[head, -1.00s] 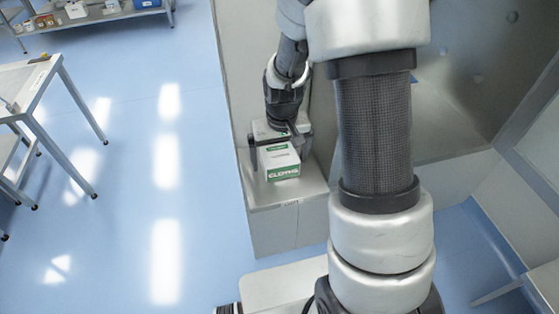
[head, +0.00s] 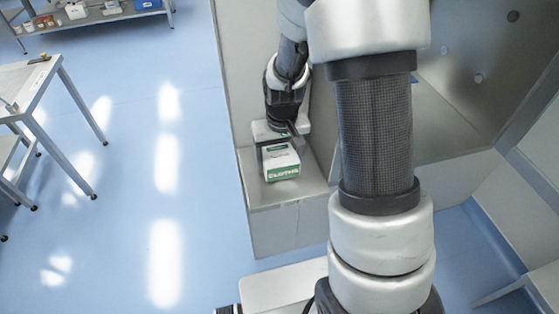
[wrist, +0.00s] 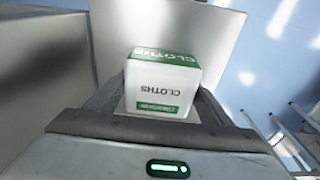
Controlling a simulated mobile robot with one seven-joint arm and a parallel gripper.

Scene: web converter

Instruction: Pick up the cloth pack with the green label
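The cloth pack (head: 282,162) is a white box with green bands and the word CLOTHS. It sits upright on a pale grey ledge (head: 295,202) in the head view. In the wrist view the pack (wrist: 160,83) fills the space between my fingers. My gripper (head: 281,150) reaches down over the pack from behind, with a finger along each side. In the wrist view my gripper (wrist: 161,92) has both fingers against the pack's sides, shut on it. The pack's underside is hidden, and no gap to the ledge shows.
A grey wall panel (head: 230,75) rises behind the ledge at its left. A metal machine panel (head: 480,75) stands to the right. A table (head: 30,85) and a shelf with boxes (head: 95,14) are at the left. Blue floor (head: 130,220) lies open between.

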